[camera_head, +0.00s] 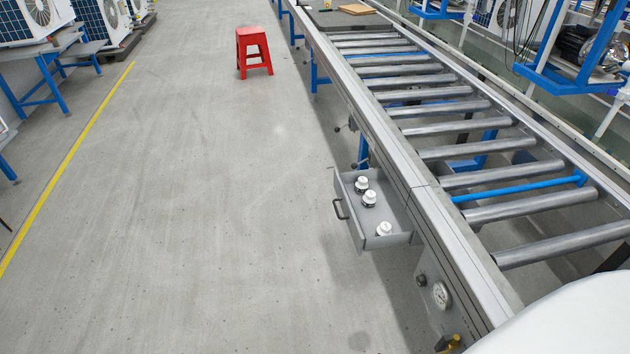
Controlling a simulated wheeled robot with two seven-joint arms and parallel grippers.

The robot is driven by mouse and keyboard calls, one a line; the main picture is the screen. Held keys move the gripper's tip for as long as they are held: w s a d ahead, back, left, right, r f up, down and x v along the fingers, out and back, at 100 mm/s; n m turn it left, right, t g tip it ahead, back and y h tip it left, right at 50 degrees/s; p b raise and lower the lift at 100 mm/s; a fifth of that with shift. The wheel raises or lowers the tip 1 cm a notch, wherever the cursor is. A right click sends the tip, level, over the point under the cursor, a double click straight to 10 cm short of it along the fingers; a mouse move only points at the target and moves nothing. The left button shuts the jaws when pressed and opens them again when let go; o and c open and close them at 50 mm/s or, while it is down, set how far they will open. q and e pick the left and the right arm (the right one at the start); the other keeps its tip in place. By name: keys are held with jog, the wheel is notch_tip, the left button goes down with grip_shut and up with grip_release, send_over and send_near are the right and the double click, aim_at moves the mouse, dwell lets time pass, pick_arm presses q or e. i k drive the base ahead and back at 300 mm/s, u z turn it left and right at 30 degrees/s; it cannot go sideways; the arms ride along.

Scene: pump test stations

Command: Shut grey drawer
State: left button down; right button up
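The grey drawer (399,239) stands open, pulled out to the left from the side of the roller conveyor. Its dark handle (341,209) is on the front panel, facing the aisle. Three white-topped fittings (369,198) stand inside it, two towards the far end and one near the close end. Neither of my grippers shows in the head view, so I see nothing touching the drawer.
The roller conveyor (455,150) runs along the right, with a gauge (441,295) on its side below the drawer. A red stool (253,51) stands farther up the aisle. The grey floor (200,220) left of the drawer is clear. Blue benches (50,75) line the left beyond a yellow line.

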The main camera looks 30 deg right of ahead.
aim_at(362, 222)
jog(key=i, duration=2.4)
jog(key=z, duration=2.95)
